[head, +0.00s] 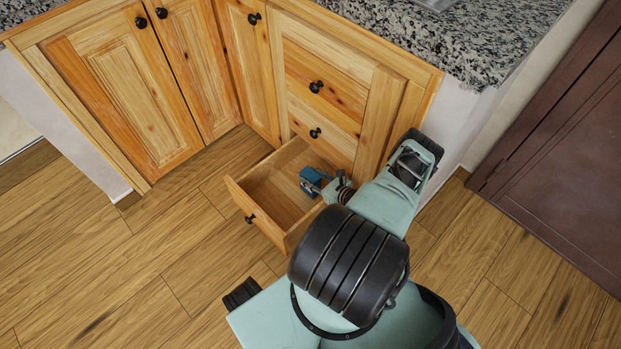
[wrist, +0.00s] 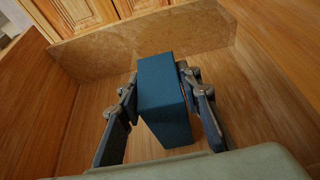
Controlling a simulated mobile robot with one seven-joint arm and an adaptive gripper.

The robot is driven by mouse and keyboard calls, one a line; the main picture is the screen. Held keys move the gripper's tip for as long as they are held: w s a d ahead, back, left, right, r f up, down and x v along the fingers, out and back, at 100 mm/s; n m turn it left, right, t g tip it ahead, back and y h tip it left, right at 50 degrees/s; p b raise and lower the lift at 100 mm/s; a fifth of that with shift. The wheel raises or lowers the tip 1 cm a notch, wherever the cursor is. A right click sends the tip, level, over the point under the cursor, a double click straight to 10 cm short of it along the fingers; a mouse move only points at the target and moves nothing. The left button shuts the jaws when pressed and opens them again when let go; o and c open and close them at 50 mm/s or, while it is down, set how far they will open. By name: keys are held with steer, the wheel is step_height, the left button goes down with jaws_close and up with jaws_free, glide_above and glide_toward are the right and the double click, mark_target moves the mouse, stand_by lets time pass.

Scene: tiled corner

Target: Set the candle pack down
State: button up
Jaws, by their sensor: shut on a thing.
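The candle pack (wrist: 165,95) is a blue box. In the wrist view it sits between the two fingers of my gripper (wrist: 162,110), which is shut on it. In the head view the blue candle pack (head: 312,178) shows inside the open bottom drawer (head: 236,196), toward its right side. My gripper (head: 325,184) reaches into the drawer from the right. I cannot tell whether the pack touches the drawer floor. Part of the pack's sides is hidden by the fingers.
The drawer walls (wrist: 45,95) rise around the gripper. Apart from the pack, the drawer floor looks empty. Shut drawers (head: 325,108) and cabinet doors (head: 130,95) stand above and to the left, under a granite counter (head: 440,40). A brown door (head: 560,150) is at the right.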

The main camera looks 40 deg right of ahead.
steer(key=shift+f, duration=0.15)
steer(key=o, duration=1.3)
steer(key=shift+s+r, duration=0.1)
steer(key=shift+r, duration=0.3)
steer(key=p+v, duration=0.3)
steer(key=v, duration=0.8)
steer(key=shift+s, duration=0.4)
